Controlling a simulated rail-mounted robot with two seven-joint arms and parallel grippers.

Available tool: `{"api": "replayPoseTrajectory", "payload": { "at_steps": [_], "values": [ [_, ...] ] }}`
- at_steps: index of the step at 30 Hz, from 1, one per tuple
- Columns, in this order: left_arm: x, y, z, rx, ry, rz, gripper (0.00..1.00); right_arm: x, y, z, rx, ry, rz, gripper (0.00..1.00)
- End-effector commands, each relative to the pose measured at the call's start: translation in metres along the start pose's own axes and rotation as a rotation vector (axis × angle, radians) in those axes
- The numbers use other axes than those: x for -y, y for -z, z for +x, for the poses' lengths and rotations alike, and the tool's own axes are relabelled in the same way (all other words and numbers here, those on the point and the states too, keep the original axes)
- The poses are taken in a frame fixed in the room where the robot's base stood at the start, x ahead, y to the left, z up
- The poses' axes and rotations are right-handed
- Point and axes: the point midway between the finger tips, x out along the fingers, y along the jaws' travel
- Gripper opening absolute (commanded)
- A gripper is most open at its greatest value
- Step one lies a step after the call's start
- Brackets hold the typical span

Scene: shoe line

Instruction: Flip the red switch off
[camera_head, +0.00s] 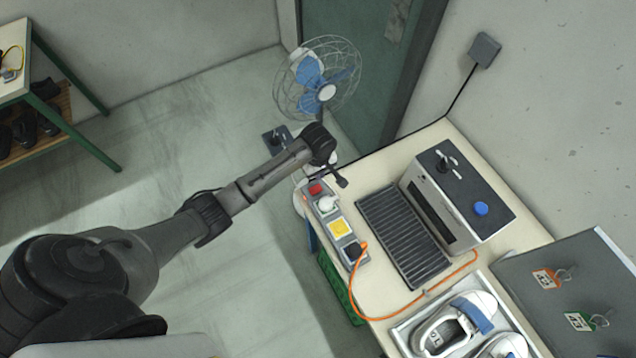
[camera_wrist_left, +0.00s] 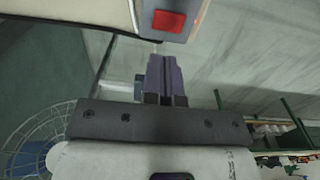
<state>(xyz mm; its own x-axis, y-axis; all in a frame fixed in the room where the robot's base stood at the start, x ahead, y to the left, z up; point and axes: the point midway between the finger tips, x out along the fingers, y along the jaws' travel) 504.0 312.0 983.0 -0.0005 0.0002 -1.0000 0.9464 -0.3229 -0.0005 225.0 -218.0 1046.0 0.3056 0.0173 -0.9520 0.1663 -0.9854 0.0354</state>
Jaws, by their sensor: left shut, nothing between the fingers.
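The red switch (camera_head: 316,189) sits at the far end of a grey power strip (camera_head: 334,216) along the table's left edge. In the left wrist view the red switch (camera_wrist_left: 168,21) shows at the top, beyond the fingertips. My left gripper (camera_head: 341,182) is shut and empty, close beside the switch end of the strip. Its closed fingers (camera_wrist_left: 164,68) point toward the strip, with a visible gap between them and the switch in the wrist view. Whether the switch is tilted on or off is too small to tell. My right gripper is not in view.
The strip carries a white plug (camera_head: 327,203), a yellow part (camera_head: 339,228) and a black plug with an orange cable (camera_head: 378,317). A ribbed black mat (camera_head: 403,235) and a machine with a blue button (camera_head: 481,209) stand to the right. A fan (camera_head: 326,92) stands behind the table.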

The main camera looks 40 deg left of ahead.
Motion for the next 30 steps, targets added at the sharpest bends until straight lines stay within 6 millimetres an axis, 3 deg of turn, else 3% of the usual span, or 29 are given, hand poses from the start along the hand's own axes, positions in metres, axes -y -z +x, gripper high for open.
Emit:
{"api": "replayPoseTrajectory", "payload": {
  "at_steps": [6, 12, 19, 30],
  "values": [
    [0.0, 0.0, 0.041, 0.001, 0.002, 0.0, 0.0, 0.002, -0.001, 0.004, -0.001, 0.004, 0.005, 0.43],
    [0.0, 0.0, 0.065, 0.0, 0.001, 0.0, 0.0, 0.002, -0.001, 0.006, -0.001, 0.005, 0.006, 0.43],
    [0.0, 0.0, 0.078, 0.0, 0.0, 0.0, 0.0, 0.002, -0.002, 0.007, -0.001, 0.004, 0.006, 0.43],
    [0.0, 0.0, 0.08, 0.0, -0.001, 0.0, 0.0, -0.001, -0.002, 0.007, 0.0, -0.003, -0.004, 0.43]
  ]
}}
